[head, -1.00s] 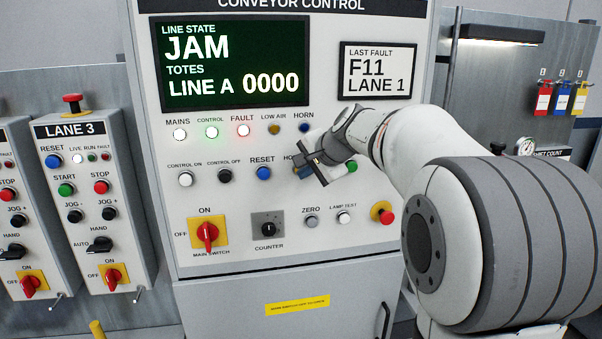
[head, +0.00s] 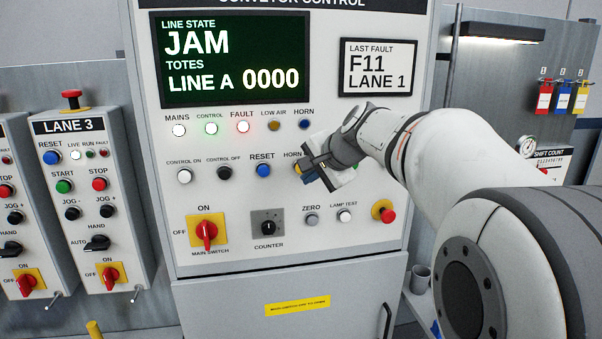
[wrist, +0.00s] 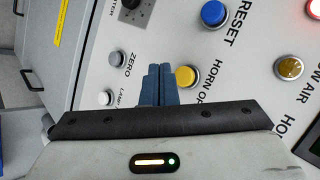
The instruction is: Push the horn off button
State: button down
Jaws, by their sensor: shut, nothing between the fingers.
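The horn off button is a yellow round button on the conveyor control panel, labelled HORN OFF in the wrist view (wrist: 187,76). In the head view only its edge (head: 298,168) shows beside my gripper, which hides part of its label. My gripper (head: 309,176) is in front of the panel at the button's right. In the wrist view its blue fingers (wrist: 159,69) are shut and empty. Their tips appear just left of the yellow button there. I cannot tell how far they are from the panel face.
The blue RESET button (head: 263,170) is left of the horn off button, and the dark HORN lamp (head: 304,124) is above. The ZERO button (head: 311,219) and lamp test button (head: 344,215) are below. A red emergency button (head: 384,212) sits lower right.

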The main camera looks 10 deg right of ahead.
jog(key=s, duration=0.2)
jog(key=shift+s+b, duration=0.3)
jog(key=shift+b, duration=0.05)
dwell(0.4)
jog(key=s+f+n+g+h, duration=0.2)
jog(key=s+f+n, duration=0.3)
jog(key=s+f, duration=0.5)
jog(key=s+f+n+g+h, duration=0.1)
jog(key=s+f+n+g, duration=0.3)
jog(key=s+f, duration=0.6)
jog(key=s+n, duration=0.2)
jog(key=s, duration=0.4)
jog(key=shift+s+a+f+h, duration=0.25)
jog(key=shift+h, duration=0.15)
